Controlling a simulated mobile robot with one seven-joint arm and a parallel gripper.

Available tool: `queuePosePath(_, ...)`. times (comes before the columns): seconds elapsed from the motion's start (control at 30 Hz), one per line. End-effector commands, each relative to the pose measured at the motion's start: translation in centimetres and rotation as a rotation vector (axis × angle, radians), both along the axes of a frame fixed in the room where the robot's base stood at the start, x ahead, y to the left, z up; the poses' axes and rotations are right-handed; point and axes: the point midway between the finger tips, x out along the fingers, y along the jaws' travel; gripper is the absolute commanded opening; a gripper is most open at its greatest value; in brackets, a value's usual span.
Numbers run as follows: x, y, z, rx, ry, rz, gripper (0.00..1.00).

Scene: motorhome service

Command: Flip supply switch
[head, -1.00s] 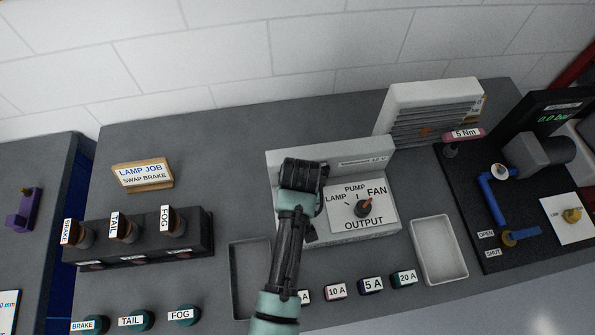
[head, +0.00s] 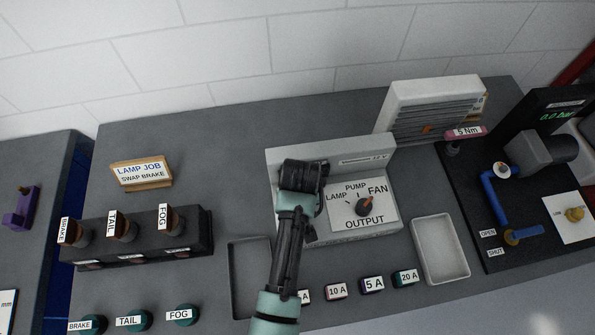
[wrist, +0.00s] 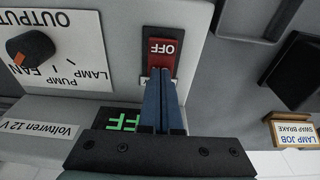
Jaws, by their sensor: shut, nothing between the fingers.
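The supply switch is a red rocker marked OFF (wrist: 168,50) on the grey front of the power supply in the wrist view, which shows it upside down. My gripper (wrist: 162,74) is shut and empty, its blue fingertips at the lower edge of the rocker; whether they touch it I cannot tell. A green display (wrist: 124,120), partly covered by my gripper, shows letters ending in FF. In the head view my arm and gripper hide the switch on the power supply (head: 345,150). Its output knob (head: 363,206) has its orange mark towards FAN.
An empty grey tray (head: 249,290) lies to the left of my arm and a white tray (head: 440,250) to the right. Several fuses (head: 372,284) line the front. The lamp holder block (head: 140,245) stands left, the pump board (head: 480,225) right.

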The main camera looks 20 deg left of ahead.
Motion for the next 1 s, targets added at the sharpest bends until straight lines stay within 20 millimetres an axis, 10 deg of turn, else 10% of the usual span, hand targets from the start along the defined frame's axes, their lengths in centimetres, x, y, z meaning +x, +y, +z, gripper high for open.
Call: queuePosePath(1.0, -0.1, -0.1, 5.9, -0.001, 0.002, -0.001, 0.0)
